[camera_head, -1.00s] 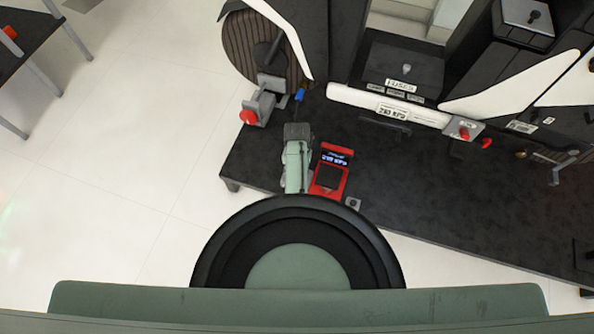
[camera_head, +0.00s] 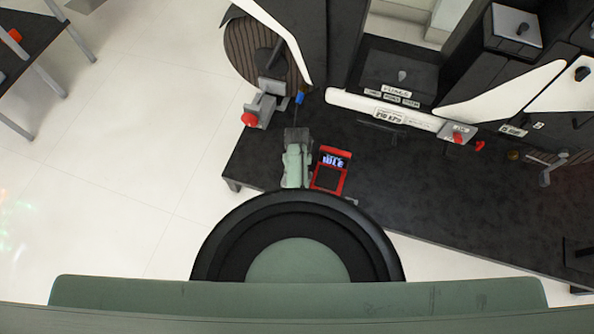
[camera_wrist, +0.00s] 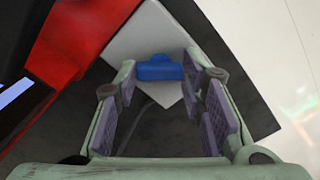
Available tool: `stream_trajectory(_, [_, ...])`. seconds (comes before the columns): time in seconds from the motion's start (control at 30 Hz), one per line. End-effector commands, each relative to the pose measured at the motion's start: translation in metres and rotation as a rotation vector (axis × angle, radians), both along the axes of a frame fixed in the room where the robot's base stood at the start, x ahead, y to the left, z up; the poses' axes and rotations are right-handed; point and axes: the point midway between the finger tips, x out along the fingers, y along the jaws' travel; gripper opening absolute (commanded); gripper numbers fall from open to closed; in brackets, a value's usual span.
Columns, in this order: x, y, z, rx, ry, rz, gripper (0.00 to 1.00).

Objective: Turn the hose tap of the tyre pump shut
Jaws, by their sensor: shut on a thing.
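The tyre pump (camera_head: 330,172) is a red box with a lit display on the dark bench; its red side also shows in the wrist view (camera_wrist: 85,40). The hose tap (camera_wrist: 160,69) has a blue handle on a pale grey block beside the pump.
The bench (camera_head: 440,200) is mostly clear to the right. A ribbed wheel (camera_head: 245,50), a grey clamp with a red knob (camera_head: 249,119) and a small blue part (camera_head: 299,97) are beyond my gripper. A white bar with labels (camera_head: 380,108) crosses behind the pump.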

Motion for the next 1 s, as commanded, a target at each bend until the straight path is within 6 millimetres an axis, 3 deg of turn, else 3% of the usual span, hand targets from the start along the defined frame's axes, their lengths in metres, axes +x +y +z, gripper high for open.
stream_trajectory(0.6, [0.0009,-0.0001,0.0015,0.0,-0.002,0.556,0.09])
stream_trajectory(1.0, [0.0009,0.0005,0.0007,0.001,-0.003,0.76,0.09])
